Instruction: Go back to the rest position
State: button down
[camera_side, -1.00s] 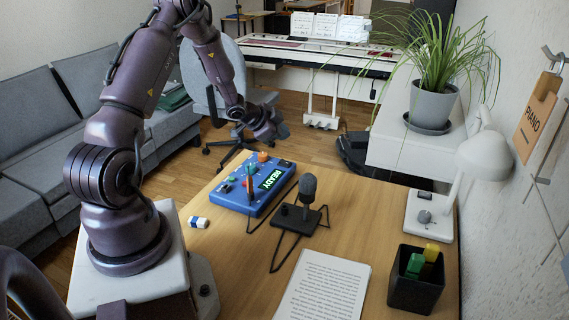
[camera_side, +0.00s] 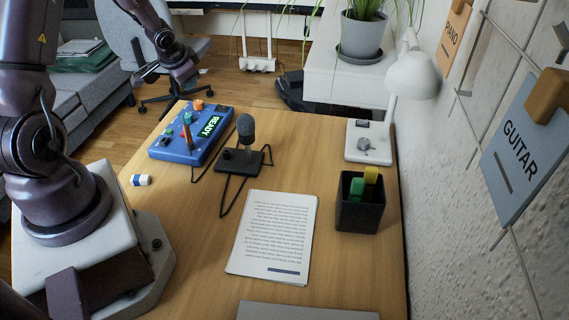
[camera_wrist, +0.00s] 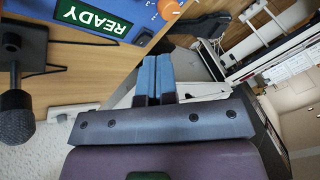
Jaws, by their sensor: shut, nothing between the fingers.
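My gripper (camera_side: 184,68) hangs in the air beyond the far edge of the desk, behind and above the blue box. In the wrist view its two blue-grey fingers (camera_wrist: 155,72) lie together with nothing between them. The blue box (camera_side: 192,133), with coloured knobs and a small lever, sits on the desk with its display reading READY. Its display (camera_wrist: 93,17) also shows in the wrist view. My gripper is apart from everything on the desk.
A black microphone (camera_side: 245,132) stands beside the box. A chair (camera_side: 130,35) and a potted plant (camera_side: 361,36) stand behind.

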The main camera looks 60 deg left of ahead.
jog(key=s+d+r+h, duration=0.1)
jog(key=s+d+r, duration=0.2)
jog(key=d+r, duration=0.4)
jog(key=s+d+r+t+h, duration=0.1)
jog(key=s+d+r, duration=0.3)
jog(key=d, duration=1)
jog(key=s+d+r+m+t+h, duration=0.1)
jog(key=s+d+r, duration=0.3)
jog(key=d+r, duration=0.6)
jog(key=shift+d+r+h, duration=0.15)
jog(key=shift+r+h, duration=0.1)
jog(key=shift+h, duration=0.35)
